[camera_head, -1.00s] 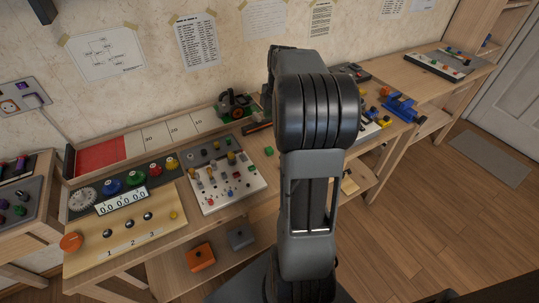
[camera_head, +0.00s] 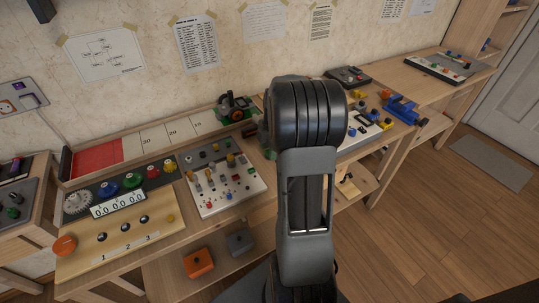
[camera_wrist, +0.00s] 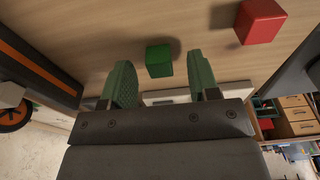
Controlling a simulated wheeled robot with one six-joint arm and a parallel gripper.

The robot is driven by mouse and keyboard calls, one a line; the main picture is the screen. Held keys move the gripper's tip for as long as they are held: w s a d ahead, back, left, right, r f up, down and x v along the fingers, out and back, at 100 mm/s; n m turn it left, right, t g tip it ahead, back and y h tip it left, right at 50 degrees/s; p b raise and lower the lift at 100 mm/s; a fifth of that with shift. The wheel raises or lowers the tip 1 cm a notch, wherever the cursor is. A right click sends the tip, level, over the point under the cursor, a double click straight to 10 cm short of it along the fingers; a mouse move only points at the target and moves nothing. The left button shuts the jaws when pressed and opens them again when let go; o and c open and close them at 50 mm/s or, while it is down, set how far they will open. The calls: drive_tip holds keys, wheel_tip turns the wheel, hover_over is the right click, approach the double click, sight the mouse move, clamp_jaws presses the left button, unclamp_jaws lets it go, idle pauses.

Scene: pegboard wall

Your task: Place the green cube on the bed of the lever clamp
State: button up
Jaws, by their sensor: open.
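The green cube (camera_wrist: 159,60) lies on the wooden bench top in the wrist view, between and just beyond the fingertips of my gripper (camera_wrist: 161,72). The two green fingers are apart, one on each side of it, with visible gaps. Nothing is held. In the head view my arm covers the gripper and much of the bench around it. A dark device on a green base (camera_head: 235,105) stands at the back of the bench, and a blue clamp-like device (camera_head: 401,108) sits to the right. I cannot tell for sure which is the lever clamp.
A red cube (camera_wrist: 261,21) lies to the right of the green cube in the wrist view. A dark bar with an orange stripe (camera_wrist: 40,65) is at the left. In the head view a white panel with several knobs (camera_head: 224,188) lies left of my arm.

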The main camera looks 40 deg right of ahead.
drive_tip(key=shift+f, duration=0.2)
drive_tip(key=shift+c, duration=0.3)
clamp_jaws()
drive_tip(key=shift+r, duration=0.15)
